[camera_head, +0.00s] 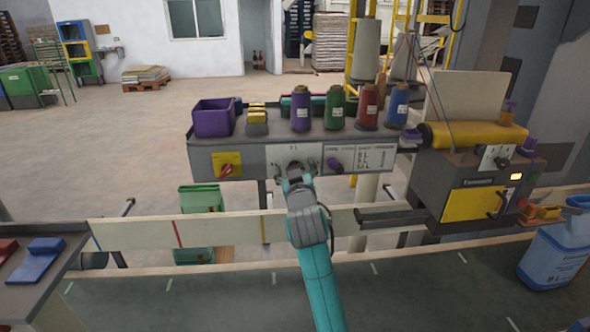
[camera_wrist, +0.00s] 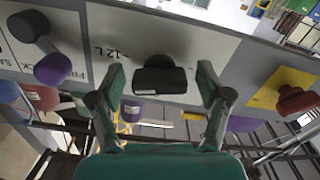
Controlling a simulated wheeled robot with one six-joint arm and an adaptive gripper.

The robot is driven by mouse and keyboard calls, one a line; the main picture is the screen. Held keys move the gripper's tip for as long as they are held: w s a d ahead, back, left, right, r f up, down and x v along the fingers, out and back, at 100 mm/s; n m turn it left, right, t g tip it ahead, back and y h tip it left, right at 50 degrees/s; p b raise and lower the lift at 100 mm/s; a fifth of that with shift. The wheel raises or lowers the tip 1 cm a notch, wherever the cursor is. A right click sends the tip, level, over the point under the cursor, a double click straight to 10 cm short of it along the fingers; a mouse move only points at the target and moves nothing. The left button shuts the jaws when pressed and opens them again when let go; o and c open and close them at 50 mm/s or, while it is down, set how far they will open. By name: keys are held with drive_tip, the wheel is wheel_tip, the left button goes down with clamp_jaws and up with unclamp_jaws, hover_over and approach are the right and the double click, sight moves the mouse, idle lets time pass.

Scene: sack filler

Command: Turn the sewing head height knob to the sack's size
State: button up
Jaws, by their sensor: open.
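A black knob (camera_wrist: 160,78) sits on a white plate marked "12 L" on the grey control panel; in the wrist view it lies between my open fingers, with no clear grip on it. I cannot read a name for this knob. My gripper (camera_wrist: 162,72) is open and faces the panel. In the head view my gripper (camera_head: 296,172) covers most of the white plate (camera_head: 281,154). A purple knob (camera_head: 335,165) is to the right, with a printed size list beside it. A red knob (camera_head: 226,171) on yellow is to the left.
Thread cones, including a green one (camera_head: 334,107), and a purple bin (camera_head: 213,117) stand on the panel's top. The sewing machine (camera_head: 470,185), with its own dial (camera_head: 497,158), is at right. A blue container (camera_head: 552,257) stands at lower right.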

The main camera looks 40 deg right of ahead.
drive_tip(key=c, duration=1.2)
drive_tip(key=shift+o, duration=0.2)
drive_tip(key=shift+n, duration=0.4)
drive_tip(key=n, duration=0.6)
drive_tip(key=shift+n, duration=0.3)
drive_tip(key=n, duration=0.3)
drive_tip(key=shift+n, duration=0.3)
drive_tip(key=shift+f+n, duration=0.1)
drive_tip(key=shift+n, duration=1.7)
